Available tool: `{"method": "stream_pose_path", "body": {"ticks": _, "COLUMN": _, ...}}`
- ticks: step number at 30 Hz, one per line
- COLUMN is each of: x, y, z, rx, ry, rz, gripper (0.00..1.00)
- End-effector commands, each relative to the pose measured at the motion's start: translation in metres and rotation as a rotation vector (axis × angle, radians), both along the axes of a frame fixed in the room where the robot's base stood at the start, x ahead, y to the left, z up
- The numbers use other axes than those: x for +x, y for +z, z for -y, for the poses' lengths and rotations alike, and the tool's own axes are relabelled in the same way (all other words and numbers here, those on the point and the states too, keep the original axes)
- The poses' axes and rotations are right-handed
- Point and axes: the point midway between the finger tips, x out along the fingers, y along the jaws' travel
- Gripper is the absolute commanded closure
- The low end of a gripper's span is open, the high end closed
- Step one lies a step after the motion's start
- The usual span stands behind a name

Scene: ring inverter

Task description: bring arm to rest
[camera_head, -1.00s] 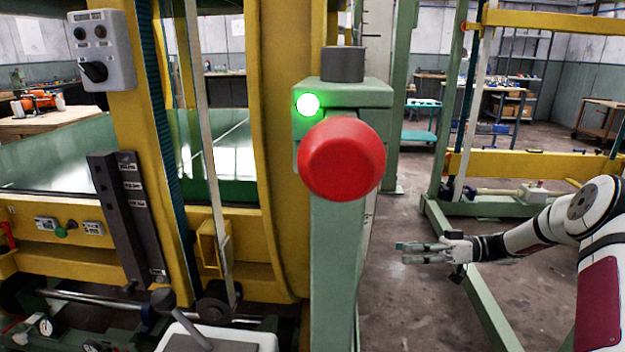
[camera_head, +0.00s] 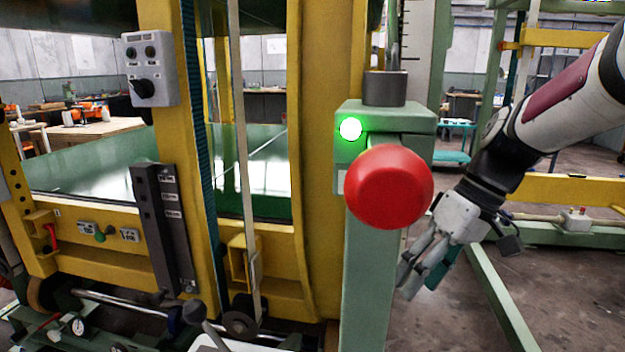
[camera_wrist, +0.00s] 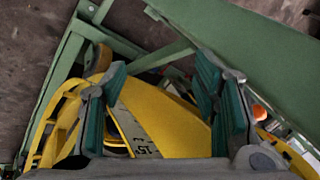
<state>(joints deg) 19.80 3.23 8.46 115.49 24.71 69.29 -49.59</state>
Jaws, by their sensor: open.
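My gripper (camera_head: 425,268) hangs to the right of the green post (camera_head: 367,270) in the head view, fingers pointing down and to the left. Its arm reaches in from the upper right. In the wrist view my gripper (camera_wrist: 160,105) has its two teal-padded fingers apart, with nothing between them. Whether the fingers touch the post cannot be told.
A large red knob (camera_head: 390,187) and a lit green lamp (camera_head: 350,129) sit on the post. The yellow frame (camera_head: 325,150) stands to the left with a grey switch box (camera_head: 149,68). Floor at the lower right is open between green beams (camera_head: 500,300).

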Motion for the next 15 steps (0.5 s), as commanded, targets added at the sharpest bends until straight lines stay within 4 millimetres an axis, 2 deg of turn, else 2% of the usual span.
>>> {"method": "stream_pose_path", "body": {"ticks": 1, "x": -0.013, "y": 0.007, "z": -0.003, "rx": -0.045, "ry": -0.026, "rz": 0.017, "gripper": 0.45}}
{"method": "stream_pose_path", "body": {"ticks": 6, "x": -0.048, "y": 0.022, "z": -0.002, "rx": -0.166, "ry": -0.143, "rz": 0.068, "gripper": 0.45}}
{"method": "stream_pose_path", "body": {"ticks": 15, "x": -0.108, "y": 0.038, "z": 0.006, "rx": -0.291, "ry": -0.362, "rz": 0.220, "gripper": 0.45}}
